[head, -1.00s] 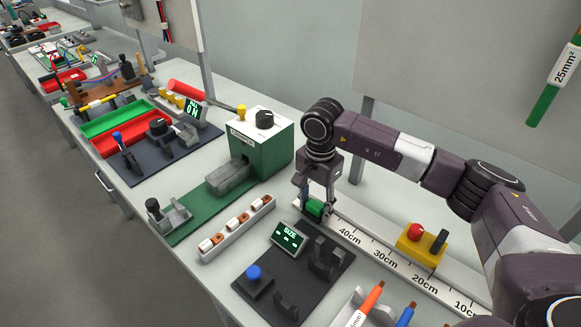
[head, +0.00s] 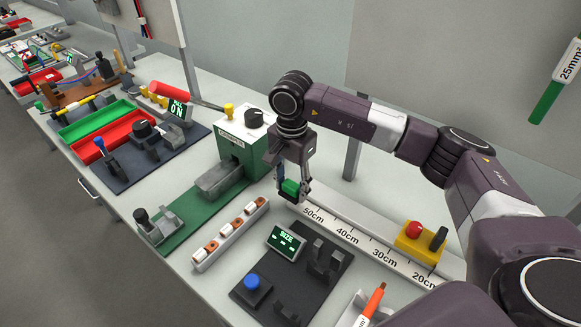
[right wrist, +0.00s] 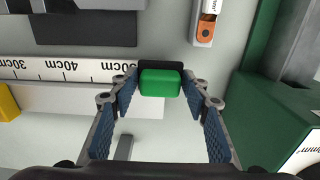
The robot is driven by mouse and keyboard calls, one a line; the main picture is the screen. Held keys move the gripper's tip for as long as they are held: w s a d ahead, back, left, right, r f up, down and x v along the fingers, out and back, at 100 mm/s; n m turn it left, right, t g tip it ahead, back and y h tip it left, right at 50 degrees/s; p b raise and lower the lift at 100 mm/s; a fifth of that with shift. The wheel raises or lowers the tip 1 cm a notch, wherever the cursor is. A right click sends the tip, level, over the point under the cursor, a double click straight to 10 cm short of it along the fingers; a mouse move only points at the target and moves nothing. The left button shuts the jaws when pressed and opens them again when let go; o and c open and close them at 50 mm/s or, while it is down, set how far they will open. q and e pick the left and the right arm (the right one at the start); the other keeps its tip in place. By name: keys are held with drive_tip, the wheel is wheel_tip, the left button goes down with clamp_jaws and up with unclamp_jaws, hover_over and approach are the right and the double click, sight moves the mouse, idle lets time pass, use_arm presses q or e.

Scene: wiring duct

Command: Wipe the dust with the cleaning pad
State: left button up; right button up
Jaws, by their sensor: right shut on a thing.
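My right gripper (head: 292,186) is shut on the cleaning pad (head: 291,188), a small green block with a dark base. In the right wrist view the pad (right wrist: 160,84) sits between the two blue-lined fingers (right wrist: 160,98). The pad is at the far-left end of the measuring duct (head: 347,236), near the 50cm mark. I cannot tell whether its base touches the surface. I cannot make out any dust. My left gripper is not in view.
A green machine (head: 241,141) with a black knob stands just left of the gripper. A yellow block with a red button (head: 415,235) sits on the duct. A black SIZE station (head: 290,268) and a white strip of connectors (head: 230,235) are in front.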

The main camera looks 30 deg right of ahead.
wheel_tip(320, 180, up, 2)
drive_tip(key=shift+p, duration=0.4)
drive_tip(key=shift+w+r+p, duration=0.15)
drive_tip(key=shift+r+p, duration=0.25)
drive_tip(key=shift+r, duration=0.3)
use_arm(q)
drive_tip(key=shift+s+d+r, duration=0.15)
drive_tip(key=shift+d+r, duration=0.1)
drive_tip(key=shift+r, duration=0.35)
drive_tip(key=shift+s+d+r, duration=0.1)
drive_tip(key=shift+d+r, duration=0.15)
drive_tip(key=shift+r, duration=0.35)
use_arm(e)
drive_tip(key=shift+r, duration=0.6)
